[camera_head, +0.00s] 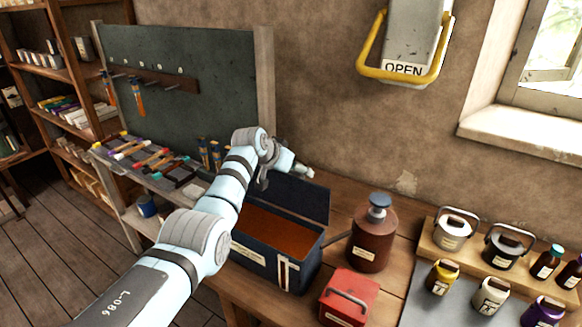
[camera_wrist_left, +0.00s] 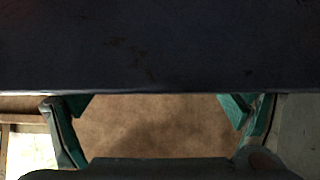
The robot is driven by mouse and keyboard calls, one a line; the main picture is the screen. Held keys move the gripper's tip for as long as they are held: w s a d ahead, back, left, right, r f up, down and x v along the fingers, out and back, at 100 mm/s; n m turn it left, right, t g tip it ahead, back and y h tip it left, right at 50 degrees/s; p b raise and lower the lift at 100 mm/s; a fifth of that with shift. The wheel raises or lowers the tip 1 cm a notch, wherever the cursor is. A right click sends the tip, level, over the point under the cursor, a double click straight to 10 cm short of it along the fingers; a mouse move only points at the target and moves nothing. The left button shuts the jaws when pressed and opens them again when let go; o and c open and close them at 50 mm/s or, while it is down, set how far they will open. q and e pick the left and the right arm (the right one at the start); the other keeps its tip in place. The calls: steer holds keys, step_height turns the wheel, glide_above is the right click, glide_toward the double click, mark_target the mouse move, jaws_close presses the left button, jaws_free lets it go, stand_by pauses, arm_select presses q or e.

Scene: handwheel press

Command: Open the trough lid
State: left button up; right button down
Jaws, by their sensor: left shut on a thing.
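The dark blue trough (camera_head: 262,262) stands on the wooden bench, and its reddish-brown inside shows from above. Its lid (camera_head: 302,200) stands raised along the trough's back side. My left gripper (camera_head: 300,171) is at the lid's upper edge, partly hidden by my own arm. In the left wrist view the lid's dark face (camera_wrist_left: 160,45) fills the upper half, and its straight edge runs across between the green fingertips of the gripper (camera_wrist_left: 158,104). The gripper is shut on the lid, though the exact contact is hard to see. My right gripper is not in view.
A brown bottle (camera_head: 373,238) and a red box with a handle (camera_head: 348,298) stand close to the trough's right. Several pots and jars stand farther right. A yellow handle with an OPEN sign (camera_head: 404,69) hangs on the wall. Tools lie on a rack at left.

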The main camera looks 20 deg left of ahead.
arm_select(q)
steer(key=shift+s+f, duration=0.25)
steer(key=shift+f, duration=0.45)
steer(key=o, duration=1.4)
steer(key=shift+d, duration=0.1)
steer(key=shift+w+r, duration=0.1)
steer(key=shift+w, duration=0.1)
steer(key=v, duration=1.2)
